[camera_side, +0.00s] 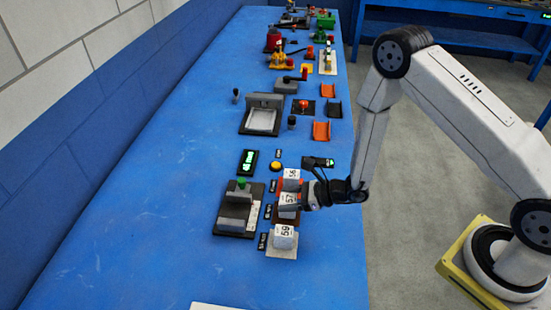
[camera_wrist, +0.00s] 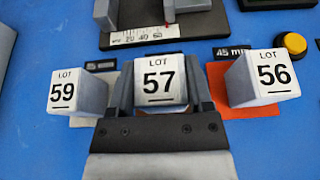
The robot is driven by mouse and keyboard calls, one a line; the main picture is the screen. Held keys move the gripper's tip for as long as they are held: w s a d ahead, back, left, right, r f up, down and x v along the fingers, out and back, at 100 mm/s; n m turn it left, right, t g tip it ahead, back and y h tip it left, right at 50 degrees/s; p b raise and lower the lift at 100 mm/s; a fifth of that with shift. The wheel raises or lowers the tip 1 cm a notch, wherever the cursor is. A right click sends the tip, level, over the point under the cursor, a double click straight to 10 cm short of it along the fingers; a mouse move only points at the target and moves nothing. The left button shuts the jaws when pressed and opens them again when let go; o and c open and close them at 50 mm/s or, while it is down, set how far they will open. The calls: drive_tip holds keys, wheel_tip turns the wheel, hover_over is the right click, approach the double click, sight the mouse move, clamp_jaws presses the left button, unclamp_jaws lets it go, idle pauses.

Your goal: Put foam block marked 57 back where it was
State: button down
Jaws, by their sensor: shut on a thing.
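The foam block marked 57 (camera_wrist: 160,88) is white-faced with grey sides and sits between the fingers of my gripper (camera_wrist: 160,100), which is shut on it. In the side view the block (camera_side: 287,198) is at my gripper (camera_side: 290,197), over or on a dark reddish pad (camera_side: 287,217); I cannot tell if it touches the pad. The block marked 59 (camera_wrist: 78,92) stands to the left in the wrist view, on a pale pad (camera_side: 281,251). The block marked 56 (camera_wrist: 262,78) stands to the right on an orange-red pad (camera_wrist: 240,107).
A dark fixture with grey jaws (camera_side: 236,217) and a white scale (camera_wrist: 145,35) stands beyond the blocks. Small black label plates (camera_wrist: 233,51) lie by the pads. A yellow button (camera_side: 275,166) and a green display (camera_side: 248,162) are nearby. The near blue tabletop (camera_side: 140,260) is clear.

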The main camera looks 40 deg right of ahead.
drive_tip(key=shift+f, duration=0.15)
unclamp_jaws()
idle(0.4)
drive_tip(key=v, duration=1.2)
drive_tip(key=shift+a, duration=0.1)
idle(0.6)
